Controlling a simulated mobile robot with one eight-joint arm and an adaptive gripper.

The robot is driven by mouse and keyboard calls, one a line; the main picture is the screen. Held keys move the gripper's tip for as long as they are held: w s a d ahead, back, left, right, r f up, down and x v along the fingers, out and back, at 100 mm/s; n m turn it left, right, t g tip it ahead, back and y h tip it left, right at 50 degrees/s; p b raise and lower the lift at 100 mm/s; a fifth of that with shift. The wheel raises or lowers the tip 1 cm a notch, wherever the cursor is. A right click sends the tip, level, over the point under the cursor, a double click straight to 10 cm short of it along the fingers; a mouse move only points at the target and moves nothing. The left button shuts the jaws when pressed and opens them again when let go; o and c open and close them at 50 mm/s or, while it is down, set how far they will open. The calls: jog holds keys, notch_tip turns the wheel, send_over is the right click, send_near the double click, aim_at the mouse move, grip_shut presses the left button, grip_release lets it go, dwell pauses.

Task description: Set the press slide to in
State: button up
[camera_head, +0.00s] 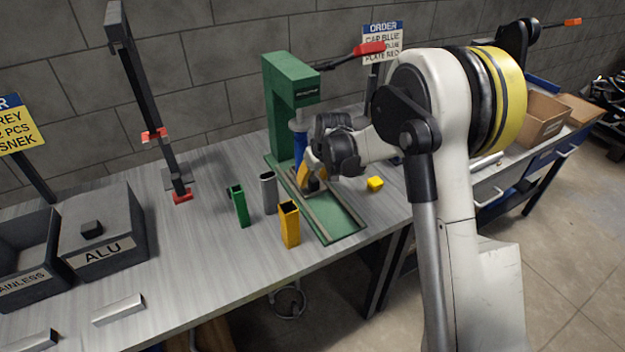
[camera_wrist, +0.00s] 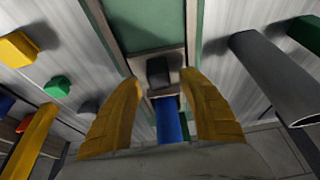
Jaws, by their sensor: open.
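The green press (camera_head: 290,75) stands on the table with a blue ram (camera_head: 300,150) hanging from its head. Its green base (camera_head: 340,222) has rails running toward the table's front edge. My gripper (camera_head: 309,180) is low over the rails, close to the ram. In the wrist view its yellow fingers (camera_wrist: 160,78) are open on either side of a black knob (camera_wrist: 158,72) on the grey slide (camera_wrist: 152,92). The knob lies between the fingertips with gaps visible. The blue ram (camera_wrist: 168,120) shows just beyond the slide. The slide is largely hidden by my arm in the head view.
Left of the base stand a yellow tube (camera_head: 289,225), a grey tube (camera_head: 268,193) and a green tube (camera_head: 240,207). A small yellow block (camera_head: 375,184) lies right of it. The press lever with red grip (camera_head: 369,48) is above. The front part of the base is bare.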

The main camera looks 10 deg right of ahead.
jog(key=v, duration=1.1)
jog(key=shift+r, duration=0.15)
jog(key=shift+s, duration=0.15)
jog(key=s+d+r+m+t, duration=0.1)
jog(key=s+r, duration=0.3)
jog(key=s, duration=0.3)
jog(key=s+d+r+m, duration=0.1)
jog(key=s+r, duration=0.4)
jog(key=s, duration=0.3)
jog(key=s+d+f+m+t+h, duration=0.1)
jog(key=s+f+t, duration=0.1)
jog(key=s, duration=1.4)
jog(key=shift+s+d+m, duration=0.2)
jog(key=shift+d+m, duration=0.1)
jog(key=shift+d, duration=0.05)
